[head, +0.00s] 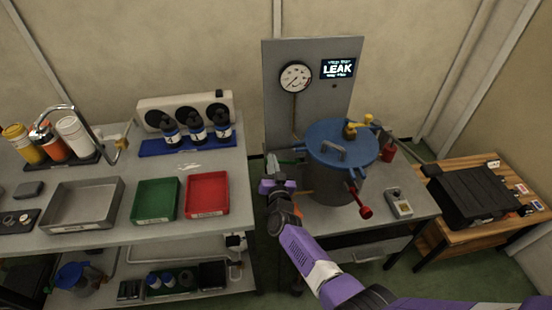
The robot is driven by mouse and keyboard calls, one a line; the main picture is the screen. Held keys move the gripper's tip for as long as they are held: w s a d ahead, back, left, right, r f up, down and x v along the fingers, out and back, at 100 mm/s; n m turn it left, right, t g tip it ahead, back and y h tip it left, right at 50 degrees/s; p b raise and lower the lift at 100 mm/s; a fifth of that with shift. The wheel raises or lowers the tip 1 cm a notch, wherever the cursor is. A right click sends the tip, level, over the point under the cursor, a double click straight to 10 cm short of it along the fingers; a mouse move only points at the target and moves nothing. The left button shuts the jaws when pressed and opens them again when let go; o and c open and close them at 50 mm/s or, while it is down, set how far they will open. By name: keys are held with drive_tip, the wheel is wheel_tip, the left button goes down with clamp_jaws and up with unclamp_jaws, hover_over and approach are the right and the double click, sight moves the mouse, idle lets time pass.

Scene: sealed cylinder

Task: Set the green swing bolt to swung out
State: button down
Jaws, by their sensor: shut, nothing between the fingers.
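A grey cylinder with a blue lid (325,136) stands on the metal bench at the right. The green swing bolt (290,162) shows as a thin green piece at the left edge of the lid, partly hidden by my arm. My gripper (271,165) is just left of the cylinder, close to the green bolt. It is shut and appears empty. Whether it touches the bolt cannot be told. A red swing bolt (364,211) sticks out at the front right of the cylinder. A yellow one (351,130) is at the lid's back right.
A panel (271,63) with a gauge and a display reading "LEAK" stands behind the cylinder. A small grey device (399,204) sits right of it. Green (155,219) and red (207,210) trays are on the left bench. A gap separates the benches.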

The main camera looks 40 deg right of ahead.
drive_tip(key=shift+w+a+f+n, duration=0.15)
drive_tip(key=shift+a+f+n, duration=0.05)
drive_tip(key=shift+f+n, duration=0.25)
drive_tip(key=shift+f, duration=0.1)
drive_tip(key=shift+a+f, duration=0.15)
drive_tip(key=p+v, duration=0.1)
drive_tip(key=v, duration=0.6)
drive_tip(key=shift+s+r+p, duration=0.3)
drive_tip(key=shift+s+p, duration=0.05)
drive_tip(key=shift+a, duration=0.1)
idle(0.3)
